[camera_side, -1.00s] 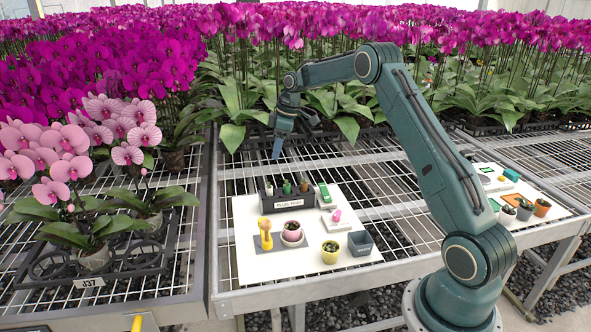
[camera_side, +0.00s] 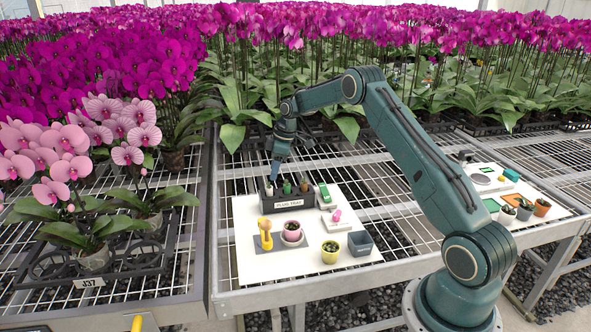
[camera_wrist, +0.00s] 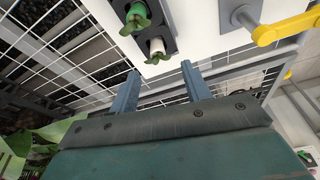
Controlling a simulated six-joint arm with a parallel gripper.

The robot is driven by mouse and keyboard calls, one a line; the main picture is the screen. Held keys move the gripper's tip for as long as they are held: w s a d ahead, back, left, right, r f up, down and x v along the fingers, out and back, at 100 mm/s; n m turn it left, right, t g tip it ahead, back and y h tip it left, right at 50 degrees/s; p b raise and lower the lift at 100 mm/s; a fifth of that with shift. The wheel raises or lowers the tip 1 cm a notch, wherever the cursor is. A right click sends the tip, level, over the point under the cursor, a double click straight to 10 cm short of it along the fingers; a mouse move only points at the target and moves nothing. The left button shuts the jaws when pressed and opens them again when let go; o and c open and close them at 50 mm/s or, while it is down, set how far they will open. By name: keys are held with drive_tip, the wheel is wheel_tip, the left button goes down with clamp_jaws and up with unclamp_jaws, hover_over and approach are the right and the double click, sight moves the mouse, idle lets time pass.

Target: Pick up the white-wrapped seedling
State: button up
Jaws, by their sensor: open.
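The white-wrapped seedling (camera_wrist: 157,46) stands in the end slot of the dark plug tray (camera_wrist: 172,22), its green leaves on top. In the wrist view it shows just beyond the open fingertips of my gripper (camera_wrist: 160,70), roughly centred between them. Nothing is between the fingers. A green-wrapped seedling (camera_wrist: 135,14) stands in the neighbouring slot. In the side view my gripper (camera_side: 274,179) points down at the left end of the plug tray (camera_side: 288,204). The white wrap is too small there to tell clearly from the fingers.
On the white board (camera_side: 247,270) stand a yellow tool (camera_side: 265,234), a pink pot (camera_side: 291,232), a yellow pot (camera_side: 330,254) and an empty grey-blue box (camera_side: 361,243). The yellow tool also shows in the wrist view (camera_wrist: 285,28). Open wire mesh lies behind the tray.

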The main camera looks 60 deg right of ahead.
sight(270, 187)
drive_tip(key=shift+x, duration=1.15)
drive_tip(key=shift+f, duration=0.1)
drive_tip(key=shift+x, duration=2.5)
drive_tip(key=shift+w+d, duration=0.1)
drive_tip(key=shift+d, duration=0.05)
clamp_jaws()
